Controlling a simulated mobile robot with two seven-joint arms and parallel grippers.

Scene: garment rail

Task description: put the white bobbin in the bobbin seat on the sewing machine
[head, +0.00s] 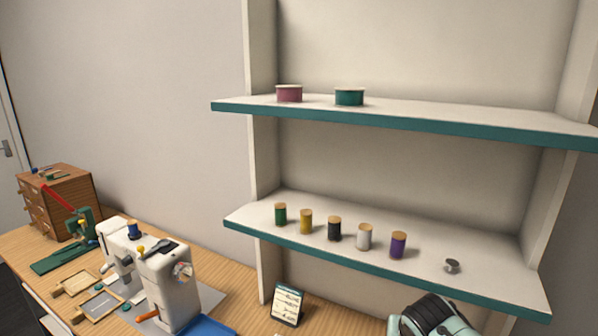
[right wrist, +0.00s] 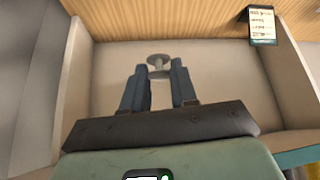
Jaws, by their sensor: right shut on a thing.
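A pale bobbin (right wrist: 158,60) shows between the fingertips of my right gripper (right wrist: 160,72) in the right wrist view, and the jaws are shut on it. In the head view, only the back of my right gripper shows at the bottom right; its fingers and the held bobbin are hidden there. The white sewing machine (head: 170,285) stands on the table at the lower left, well left of my right gripper. Its bobbin seat is too small to make out. My left gripper is not in view.
The lower shelf (head: 400,272) holds several thread spools (head: 334,228) and a small grey spool-shaped thing (head: 451,265). Its edge lies close to my right gripper. A card (head: 287,303) stands on the table between machine and gripper. A wooden drawer box (head: 60,205) stands far left.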

